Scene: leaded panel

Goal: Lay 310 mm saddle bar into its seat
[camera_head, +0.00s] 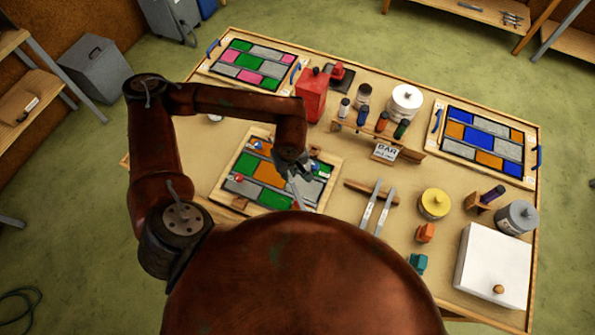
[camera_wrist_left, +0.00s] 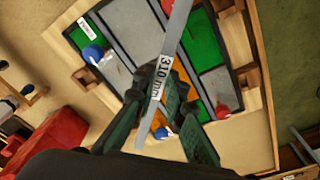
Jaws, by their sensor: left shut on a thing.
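My left gripper (camera_head: 292,168) is over the right part of the middle leaded panel in the head view. In the left wrist view the gripper (camera_wrist_left: 163,78) is shut on a long, flat grey saddle bar (camera_wrist_left: 178,30) with a white "310 mm" label. The bar also shows as a thin strip in the head view (camera_head: 297,190). The panel has green, orange and grey panes in a wooden frame (camera_wrist_left: 256,85). The bar crosses above the panes in the wrist view; its height over them and its seat cannot be told. My right gripper is not in view.
Red and blue knobbed pieces (camera_wrist_left: 222,110) stand on the panel. Two more bars (camera_head: 370,208) lie right of it, near a wooden rest (camera_head: 362,191). A red box (camera_head: 313,95) and bottle rack (camera_head: 375,130) stand behind.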

